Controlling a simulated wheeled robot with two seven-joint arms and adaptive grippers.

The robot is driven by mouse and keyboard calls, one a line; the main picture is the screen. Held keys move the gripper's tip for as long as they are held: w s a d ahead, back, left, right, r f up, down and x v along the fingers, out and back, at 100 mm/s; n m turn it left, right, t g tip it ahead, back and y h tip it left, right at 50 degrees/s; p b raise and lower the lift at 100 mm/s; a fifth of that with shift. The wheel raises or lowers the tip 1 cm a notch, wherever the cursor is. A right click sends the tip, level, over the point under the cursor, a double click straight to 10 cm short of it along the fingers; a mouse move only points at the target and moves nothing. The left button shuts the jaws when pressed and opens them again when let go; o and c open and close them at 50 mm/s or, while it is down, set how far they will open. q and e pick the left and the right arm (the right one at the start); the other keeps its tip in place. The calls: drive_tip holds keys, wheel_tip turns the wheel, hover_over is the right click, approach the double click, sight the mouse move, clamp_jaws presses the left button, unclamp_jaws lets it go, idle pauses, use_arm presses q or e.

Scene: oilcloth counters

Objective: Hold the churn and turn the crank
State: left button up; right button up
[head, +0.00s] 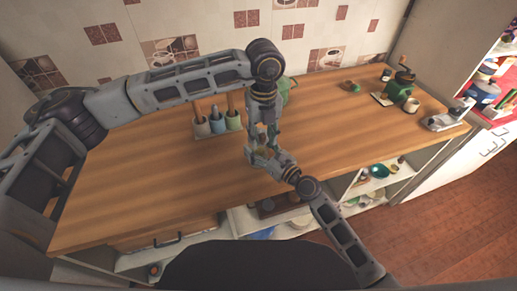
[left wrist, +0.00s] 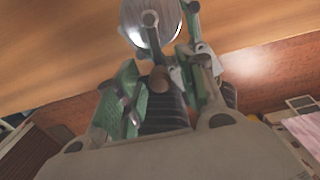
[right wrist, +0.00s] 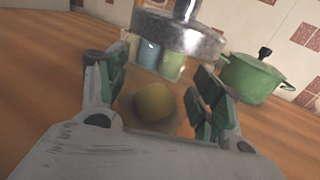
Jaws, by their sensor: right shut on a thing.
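The churn is a clear jar with a yellow lump (right wrist: 153,102) inside and a shiny metal lid (right wrist: 180,32) on top. In the head view it is mostly hidden between my two hands. My right gripper (right wrist: 155,95) has its fingers on both sides of the jar, below the lid, and is shut on it. My left gripper (left wrist: 165,85) points down from above, its fingers spread apart. A brown knob (left wrist: 160,78), seemingly the crank's handle, shows between these fingers with clear space at its sides. The lid (left wrist: 152,22) shows just beyond the left fingertips.
A green pot (right wrist: 255,78) stands behind the churn. Pastel utensil cups (head: 217,124) stand at the counter's back. A green grinder (head: 400,86) and small items are at the right end. The wooden counter (head: 140,185) is clear on the left. Open shelves (head: 385,178) lie below.

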use_arm(q)
drive_tip(key=shift+r, duration=0.15)
drive_tip(key=shift+r, duration=3.4)
use_arm(e)
drive_tip(key=o, duration=1.6)
drive_tip(key=shift+s+d, duration=0.1)
drive_tip(key=shift+d, duration=0.05)
drive_tip(key=shift+v, duration=5.8)
